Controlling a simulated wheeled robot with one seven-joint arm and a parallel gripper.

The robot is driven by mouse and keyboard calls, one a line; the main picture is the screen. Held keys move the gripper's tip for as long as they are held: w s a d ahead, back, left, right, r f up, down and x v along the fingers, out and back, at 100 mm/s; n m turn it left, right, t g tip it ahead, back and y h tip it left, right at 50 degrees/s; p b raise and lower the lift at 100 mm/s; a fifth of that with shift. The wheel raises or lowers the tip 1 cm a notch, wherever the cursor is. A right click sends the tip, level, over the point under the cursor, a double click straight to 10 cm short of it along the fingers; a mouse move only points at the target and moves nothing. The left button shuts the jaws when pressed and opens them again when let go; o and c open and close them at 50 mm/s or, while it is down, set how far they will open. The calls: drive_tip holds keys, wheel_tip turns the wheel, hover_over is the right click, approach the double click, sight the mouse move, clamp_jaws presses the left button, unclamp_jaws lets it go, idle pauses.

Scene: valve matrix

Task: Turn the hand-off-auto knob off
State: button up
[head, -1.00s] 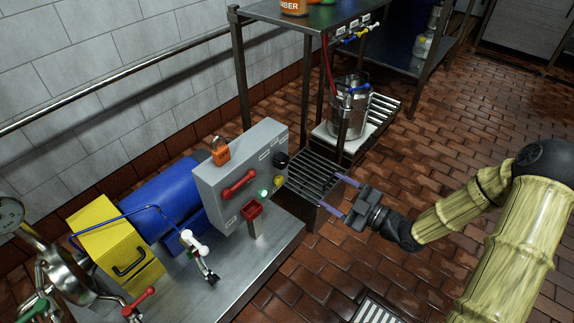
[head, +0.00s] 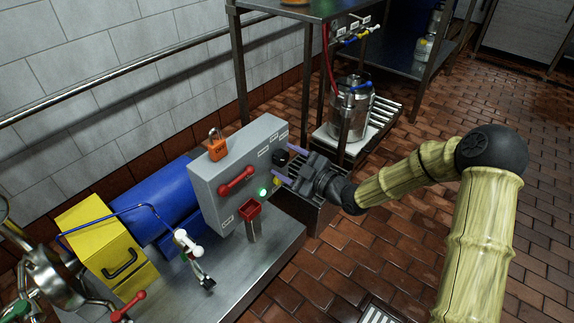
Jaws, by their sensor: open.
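The hand-off-auto knob looks to be the black knob (head: 280,158) on the right part of the grey control box's front face. The grey control box (head: 209,185) also carries a red lever handle (head: 236,181), a lit green lamp (head: 262,193) and a yellow button (head: 276,182). My gripper (head: 286,165) is open, with its two purple fingers pointing left at the box. One finger is just above the knob and the other lies below it, near the yellow button. Whether the fingers touch the knob is too small to tell. The knob's pointer position cannot be read.
An orange padlock (head: 217,147) sits on top of the box. A blue motor (head: 154,199) and yellow housing (head: 98,236) are to the left. A steel keg (head: 347,110) stands behind my gripper. Tiled floor is clear at right.

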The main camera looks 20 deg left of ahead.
drive_tip(key=shift+w+a, duration=0.1)
drive_tip(key=shift+a, duration=0.15)
drive_tip(key=shift+c, duration=0.2)
drive_tip(key=c, duration=0.9)
